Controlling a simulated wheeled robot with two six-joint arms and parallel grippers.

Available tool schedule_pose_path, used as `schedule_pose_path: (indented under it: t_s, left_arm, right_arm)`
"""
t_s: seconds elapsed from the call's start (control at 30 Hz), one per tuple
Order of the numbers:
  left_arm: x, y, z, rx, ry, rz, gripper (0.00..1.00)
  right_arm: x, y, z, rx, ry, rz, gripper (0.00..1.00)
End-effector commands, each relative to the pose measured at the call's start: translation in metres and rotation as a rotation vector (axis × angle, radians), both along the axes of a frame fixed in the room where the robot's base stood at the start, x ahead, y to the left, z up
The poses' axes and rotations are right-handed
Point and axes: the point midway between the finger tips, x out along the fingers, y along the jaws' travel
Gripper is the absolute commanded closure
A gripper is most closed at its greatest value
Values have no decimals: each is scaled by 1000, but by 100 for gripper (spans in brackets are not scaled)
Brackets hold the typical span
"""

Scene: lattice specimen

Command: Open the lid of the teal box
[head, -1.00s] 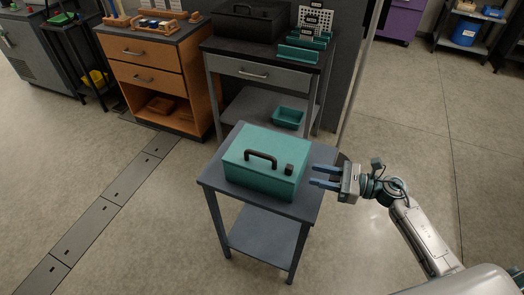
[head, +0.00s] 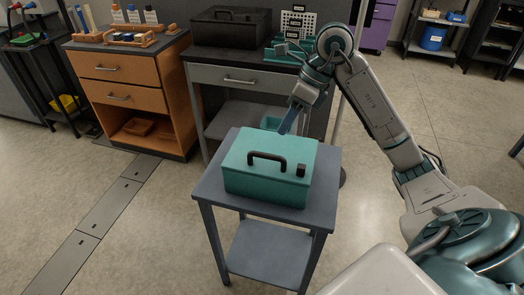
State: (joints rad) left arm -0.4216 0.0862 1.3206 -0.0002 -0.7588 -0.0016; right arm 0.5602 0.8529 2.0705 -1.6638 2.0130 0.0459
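The teal box (head: 262,184) stands on a small grey table (head: 214,188), its lid shut. A black handle (head: 267,159) and a small black latch (head: 301,170) are on the lid's top. My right gripper (head: 284,131) points down at the box's far edge, right of the middle. Its blue fingers look close to the lid's back edge. I cannot tell if they touch it, or how far apart the fingers are, since they overlap from this side. My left gripper is not in view.
Behind stand a grey workbench (head: 240,77) with a black case (head: 229,29) and a pegboard (head: 300,23), and an orange cabinet (head: 129,77) with items on top. A teal bin sits on the bench's lower shelf. Floor left of the table is clear.

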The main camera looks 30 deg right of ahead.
Motion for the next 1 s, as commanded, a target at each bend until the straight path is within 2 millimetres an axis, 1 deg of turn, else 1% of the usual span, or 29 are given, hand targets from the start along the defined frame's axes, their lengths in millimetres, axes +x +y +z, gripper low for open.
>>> schedule_pose_path:
  t_s: [0.03,0.2,0.3,0.43,0.6,0.9,0.97,1.0]
  left_arm:
    - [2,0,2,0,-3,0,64]
    - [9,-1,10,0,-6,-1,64]
    - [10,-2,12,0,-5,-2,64]
    - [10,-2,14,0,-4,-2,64]
    - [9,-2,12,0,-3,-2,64]
    - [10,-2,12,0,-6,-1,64]
    - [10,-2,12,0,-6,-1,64]
    - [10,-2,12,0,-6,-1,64]
  right_arm:
    - [1,4,-10,4,3,2,64]
    - [7,18,-40,6,3,4,64]
    - [10,25,-56,8,3,5,64]
    - [13,32,-72,7,2,4,64]
    - [16,36,-83,5,1,4,64]
    - [16,37,-85,4,0,3,64]
    - [16,37,-85,4,0,3,76]
    - [16,37,-85,4,0,3,84]
